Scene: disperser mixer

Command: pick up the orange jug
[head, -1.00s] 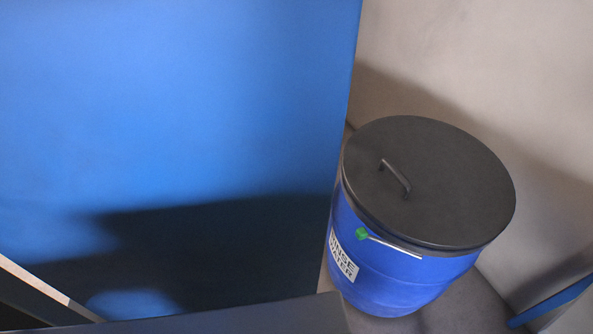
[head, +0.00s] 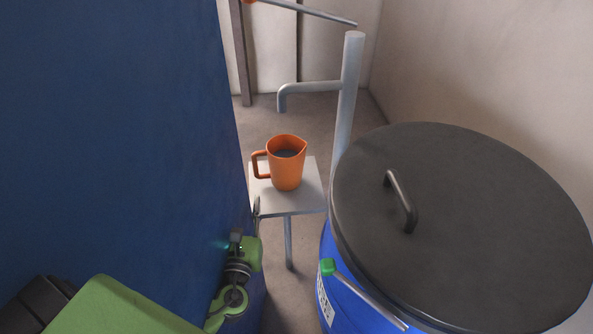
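The orange jug (head: 287,168) stands upright on a small pale stand (head: 289,205), beyond the blue drum. Its handle is on the left and its spout points right. Its inside looks dark. My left gripper (head: 257,206) is at the near left corner of the stand, left of and nearer than the jug, and apart from it. Its fingers show as a thin dark shape seen edge-on, so I cannot tell whether they are open or shut. My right gripper is not in view.
A grey post (head: 348,100) with a bent spout (head: 307,87) rises behind the stand. A blue drum (head: 350,305) with a black lid (head: 460,225) fills the right. A tall blue panel (head: 120,140) blocks the left. A narrow gap of floor lies between.

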